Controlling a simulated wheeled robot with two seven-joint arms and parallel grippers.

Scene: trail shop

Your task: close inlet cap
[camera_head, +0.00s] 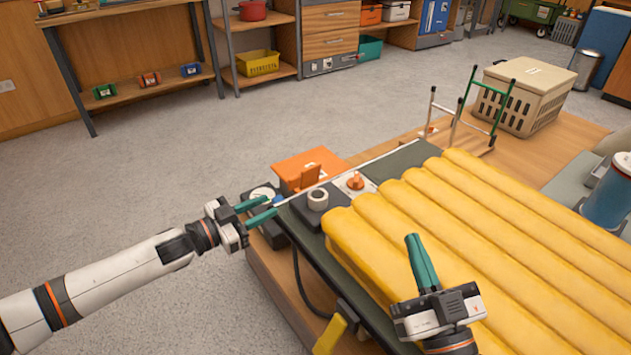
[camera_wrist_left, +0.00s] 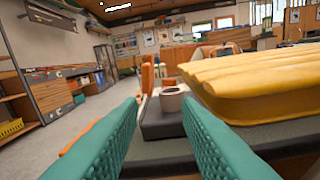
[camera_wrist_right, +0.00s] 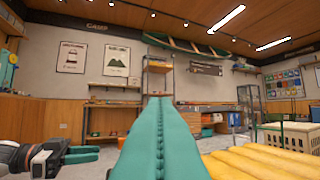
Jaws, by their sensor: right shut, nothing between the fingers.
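A yellow ribbed sleeping pad (camera_head: 470,240) lies on a dark mat. At its far left corner an orange knob-like part (camera_head: 355,182) sits on a pale plate; it may be the inlet cap, but I cannot tell whether it is open. A grey ring-shaped port (camera_head: 318,199) stands on a dark block left of it, and shows in the left wrist view (camera_wrist_left: 172,99). My left gripper (camera_head: 272,205) is open and empty, just left of the block. My right gripper (camera_head: 412,239) is shut and empty above the pad's near part.
An orange box (camera_head: 308,165) with an upright orange tab is behind the block. A round dark-and-white device (camera_head: 262,193) is beside my left gripper. A beige crate (camera_head: 525,95) and a green-and-white frame (camera_head: 490,110) stand at the back. A blue cylinder (camera_head: 608,195) is at right.

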